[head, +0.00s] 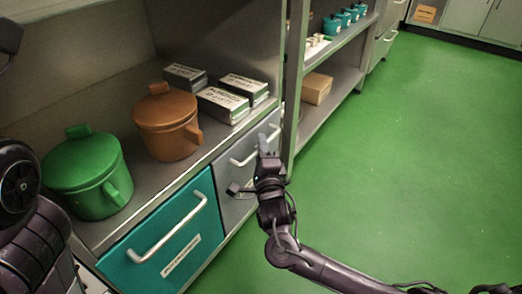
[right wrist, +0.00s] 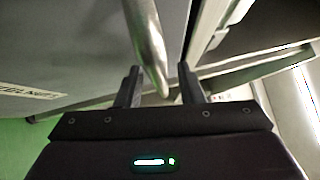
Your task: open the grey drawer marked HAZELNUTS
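The grey drawer (head: 226,192) sits under the counter, right of the teal drawer; it looks closed in the head view. Its metal bar handle (head: 243,158) is partly behind my right gripper (head: 266,147). In the right wrist view, the handle (right wrist: 148,42) runs down between the two spread fingers of my right gripper (right wrist: 160,84). The fingers stand either side of the bar, with gaps showing. A white label (right wrist: 32,92) at the left there is only partly readable, ending like "ELNUTS". My left gripper is out of view; only dark left arm parts show.
The teal drawer (head: 150,238) has its own bar handle and label. A green pot (head: 88,178), a brown pot (head: 166,128) and several boxes (head: 222,104) stand on the counter. A shelf unit (head: 338,92) stands beyond. The green floor (head: 420,160) at right is clear.

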